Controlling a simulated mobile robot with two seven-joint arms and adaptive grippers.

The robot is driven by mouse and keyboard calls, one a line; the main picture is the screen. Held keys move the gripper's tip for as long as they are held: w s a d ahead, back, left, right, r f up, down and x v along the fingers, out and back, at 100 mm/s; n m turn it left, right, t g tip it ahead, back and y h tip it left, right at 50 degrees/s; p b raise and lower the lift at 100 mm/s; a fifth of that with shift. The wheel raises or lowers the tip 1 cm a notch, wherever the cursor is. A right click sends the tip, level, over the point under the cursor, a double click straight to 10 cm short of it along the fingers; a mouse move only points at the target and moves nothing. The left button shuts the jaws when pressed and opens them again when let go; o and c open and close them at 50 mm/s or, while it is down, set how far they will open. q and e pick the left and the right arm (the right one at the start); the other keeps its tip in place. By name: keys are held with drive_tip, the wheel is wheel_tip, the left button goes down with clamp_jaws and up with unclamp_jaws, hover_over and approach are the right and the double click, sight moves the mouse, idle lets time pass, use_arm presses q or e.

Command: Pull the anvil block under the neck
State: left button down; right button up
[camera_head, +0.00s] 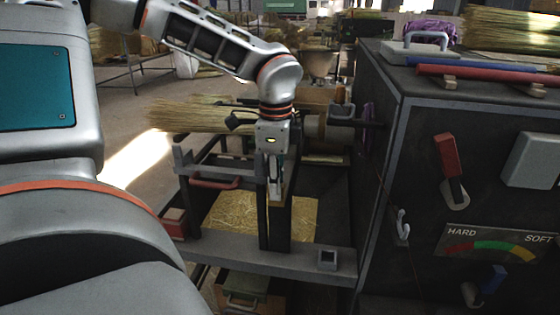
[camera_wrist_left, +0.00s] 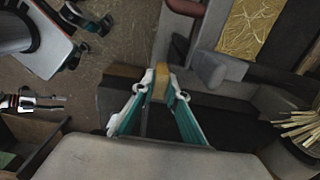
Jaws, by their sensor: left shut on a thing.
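My left gripper (camera_head: 273,188) points down over the dark machine frame, in front of the broom. In the left wrist view its fingertips (camera_wrist_left: 160,88) are closed on a small tan block (camera_wrist_left: 162,78), possibly part of the anvil block. The gripper hides much of it in the head view. The broom (camera_head: 190,115) lies level behind the gripper, bristles to the left, its neck side toward the round winding head (camera_head: 315,127) at right. My arm partly covers the neck. I cannot tell how the block lines up under it.
A dark cabinet (camera_head: 420,140) with a red lever (camera_head: 449,158) and a HARD–SOFT dial (camera_head: 490,243) stands close at right. A red handle (camera_head: 215,183) is left of my gripper. Straw (camera_head: 230,216) lies in the tray below. Dark uprights stand beside the gripper.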

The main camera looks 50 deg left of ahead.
use_arm(q)
drive_tip(key=shift+s+d, duration=0.15)
drive_tip(key=shift+s, duration=0.05)
drive_tip(key=c, duration=2)
unclamp_jaws()
wheel_tip(320, 180, up, 12)
use_arm(e)
drive_tip(key=shift+w+r, duration=0.1)
drive_tip(key=shift+w, duration=0.15)
use_arm(q)
drive_tip(key=shift+s, duration=0.15)
